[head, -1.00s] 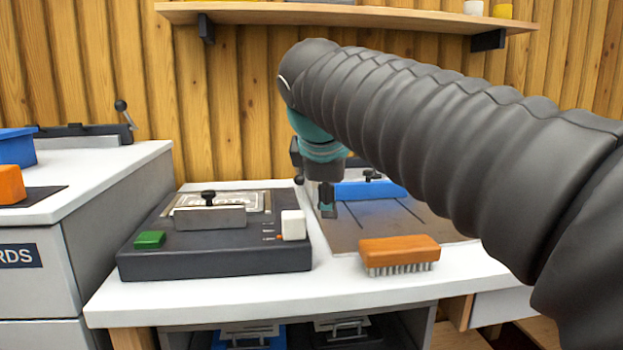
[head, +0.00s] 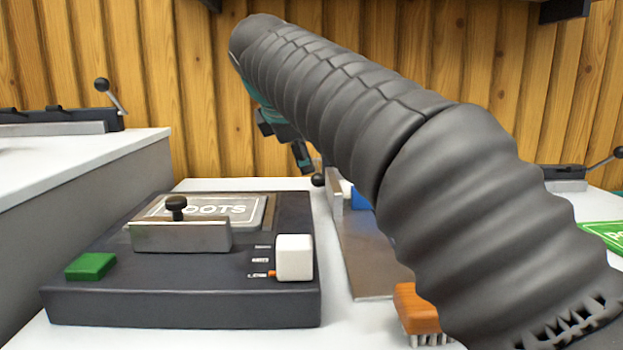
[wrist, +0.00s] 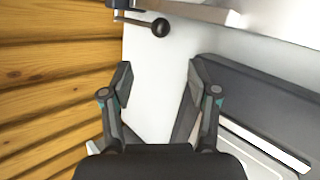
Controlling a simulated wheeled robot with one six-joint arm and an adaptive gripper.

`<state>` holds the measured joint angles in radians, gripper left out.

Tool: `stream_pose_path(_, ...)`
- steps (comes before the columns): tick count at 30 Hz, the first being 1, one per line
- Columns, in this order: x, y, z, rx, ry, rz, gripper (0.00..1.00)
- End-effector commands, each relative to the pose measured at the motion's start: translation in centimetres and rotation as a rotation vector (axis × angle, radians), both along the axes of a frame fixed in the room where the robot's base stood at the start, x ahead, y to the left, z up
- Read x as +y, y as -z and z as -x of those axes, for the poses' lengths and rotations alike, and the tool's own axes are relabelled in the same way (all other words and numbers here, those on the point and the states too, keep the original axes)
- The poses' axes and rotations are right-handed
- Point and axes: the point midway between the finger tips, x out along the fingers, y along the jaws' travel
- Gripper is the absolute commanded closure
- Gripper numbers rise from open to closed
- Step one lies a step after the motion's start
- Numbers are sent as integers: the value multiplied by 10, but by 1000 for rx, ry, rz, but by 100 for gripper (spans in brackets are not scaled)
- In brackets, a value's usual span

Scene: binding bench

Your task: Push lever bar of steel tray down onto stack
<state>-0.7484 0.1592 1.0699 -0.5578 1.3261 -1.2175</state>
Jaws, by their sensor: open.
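The steel tray (head: 365,265) lies on the bench right of the dark machine, largely hidden behind my arm. A blue stack (head: 360,197) shows in part at its back. A black ball knob (head: 318,180) sits at the tray's back left. In the wrist view the knob (wrist: 160,27) is on a short rod near a steel edge (wrist: 195,10); I cannot tell the bar's exact angle. My gripper (wrist: 158,78) is open and empty, fingers apart over the white bench, with the knob ahead of them and not touched. In the head view my gripper (head: 302,157) is partly hidden by my arm.
The dark machine (head: 180,305), with a steel plate, black knob and white block, stands left of the tray. An orange brush (head: 415,308) lies in front. The wooden wall (head: 200,100) is close behind. A grey-sided cabinet (head: 90,205) stands left; a green item (head: 603,237) lies right.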

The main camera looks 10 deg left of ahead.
Motion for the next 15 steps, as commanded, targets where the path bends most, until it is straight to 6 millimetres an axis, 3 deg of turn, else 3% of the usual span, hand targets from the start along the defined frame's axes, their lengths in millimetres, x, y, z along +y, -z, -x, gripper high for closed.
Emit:
stream_pose_path(6, -7, 33, -33, 2, 11, 2, 40)
stream_pose_path(15, -7, 64, -66, 1, 8, -1, 40)
